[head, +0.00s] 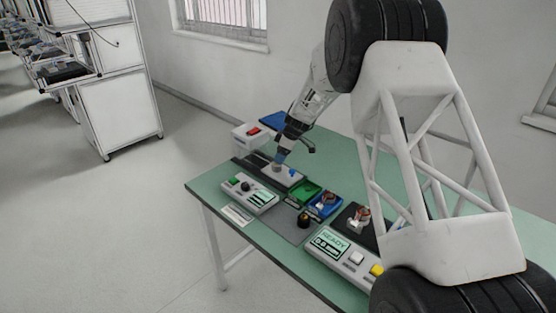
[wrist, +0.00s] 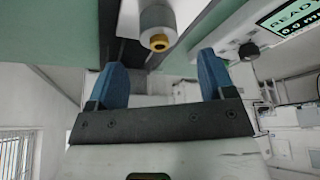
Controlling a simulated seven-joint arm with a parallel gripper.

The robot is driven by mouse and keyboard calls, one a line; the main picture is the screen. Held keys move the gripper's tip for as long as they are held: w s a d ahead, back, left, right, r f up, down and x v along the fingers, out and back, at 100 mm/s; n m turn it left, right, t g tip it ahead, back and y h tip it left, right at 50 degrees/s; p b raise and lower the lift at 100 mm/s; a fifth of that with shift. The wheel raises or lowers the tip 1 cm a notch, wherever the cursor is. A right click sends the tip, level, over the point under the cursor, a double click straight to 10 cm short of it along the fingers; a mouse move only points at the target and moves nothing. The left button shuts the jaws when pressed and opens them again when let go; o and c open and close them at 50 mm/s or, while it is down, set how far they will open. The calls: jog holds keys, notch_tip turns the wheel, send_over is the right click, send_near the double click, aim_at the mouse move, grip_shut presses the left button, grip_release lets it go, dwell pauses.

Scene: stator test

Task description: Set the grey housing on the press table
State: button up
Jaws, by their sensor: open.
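A grey cylinder with a brass-coloured end (wrist: 157,28), which looks like the grey housing, stands at a white block in the wrist view. In the head view a small grey round part (head: 277,166) shows on a pale platform (head: 286,179), just below my gripper (head: 281,151). In the wrist view my gripper (wrist: 161,80) has its two blue fingers wide apart with nothing between them. The cylinder lies beyond the fingertips, a little left of the middle of the gap. I cannot tell for sure which surface is the press table.
A green tray (head: 307,191) and a blue tray (head: 325,207) holding a copper-coloured part stand right of the platform. A control box (head: 249,194) is in front of it. A READY display box (head: 341,256) and a black pad (head: 352,224) are nearer. Bare green tabletop (head: 338,152) lies behind.

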jog(key=shift+v, duration=1.5)
jog(key=s+d+r+m+h, duration=0.1)
jog(key=s+d+r+m, duration=0.3)
jog(key=s+r, duration=0.8)
jog(key=s+d+r+m+h, duration=0.1)
jog(key=s+d+r+m, duration=0.2)
jog(key=s+r, duration=0.9)
jog(key=s+d+f+m, duration=0.1)
jog(key=s+d+m, duration=0.1)
jog(key=s, duration=1)
jog(key=s+d+f+m+t+h, duration=0.1)
jog(key=s+m, duration=0.3)
jog(key=s, duration=0.8)
jog(key=s+d+f+m+h, duration=0.1)
jog(key=s+d+f+m, duration=0.1)
jog(key=s, duration=1)
jog(key=shift+s+d+m+t, duration=0.3)
jog(key=shift+s+d+m, duration=0.1)
